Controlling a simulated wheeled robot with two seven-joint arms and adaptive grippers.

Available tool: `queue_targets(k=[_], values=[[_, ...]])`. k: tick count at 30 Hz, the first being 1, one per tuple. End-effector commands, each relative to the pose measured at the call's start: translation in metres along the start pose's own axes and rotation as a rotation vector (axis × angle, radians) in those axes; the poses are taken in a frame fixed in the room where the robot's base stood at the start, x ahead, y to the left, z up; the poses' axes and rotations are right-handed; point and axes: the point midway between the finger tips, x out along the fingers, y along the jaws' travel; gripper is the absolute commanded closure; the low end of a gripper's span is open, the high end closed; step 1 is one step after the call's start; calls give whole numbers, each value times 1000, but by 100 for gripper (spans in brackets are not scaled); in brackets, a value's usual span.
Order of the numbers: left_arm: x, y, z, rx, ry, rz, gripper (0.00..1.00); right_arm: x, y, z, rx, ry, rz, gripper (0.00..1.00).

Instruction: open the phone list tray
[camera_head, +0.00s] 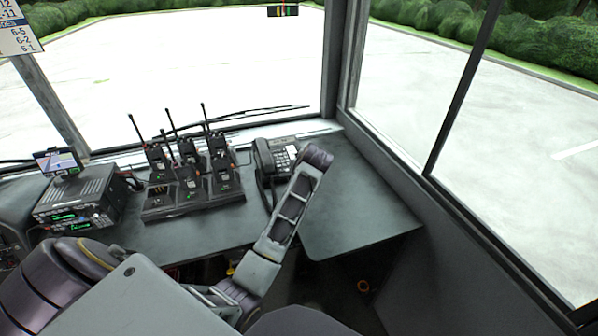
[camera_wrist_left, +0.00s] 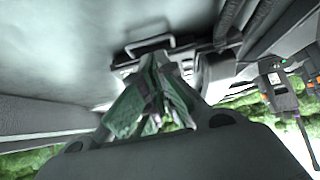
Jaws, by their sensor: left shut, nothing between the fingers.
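A dark desk phone (camera_head: 282,163) with a handset on its left side stands on the counter below the window. My left arm reaches up from the bottom, and its wrist end is beside the phone's right side, partly covering it. My left gripper is hidden in the head view. In the left wrist view my left gripper (camera_wrist_left: 152,68) is shut and empty, its fingers greenish and shiny. Just past the fingertips is a pale loop-shaped edge (camera_wrist_left: 150,46), possibly the phone list tray's pull. I cannot tell whether the fingers touch it. My right gripper is out of view.
A charger rack (camera_head: 195,200) with several upright radios stands left of the phone, its antennas tall. Some radios (camera_wrist_left: 278,85) also show at the wrist view's right. A radio unit (camera_head: 75,205) sits further left. The counter's right end (camera_head: 370,215) is clear.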

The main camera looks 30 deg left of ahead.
Motion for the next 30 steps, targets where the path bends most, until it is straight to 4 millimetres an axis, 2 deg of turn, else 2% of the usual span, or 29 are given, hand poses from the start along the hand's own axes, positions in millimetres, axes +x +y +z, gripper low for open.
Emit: queue_targets(k=[6, 12, 30], values=[[28, 0, 0, 1, 0, -1, 100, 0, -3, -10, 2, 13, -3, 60], [42, 0, 0, 0, 1, 0, 100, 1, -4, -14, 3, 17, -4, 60], [45, 0, 2, 1, 0, 0, 100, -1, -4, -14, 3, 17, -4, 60]])
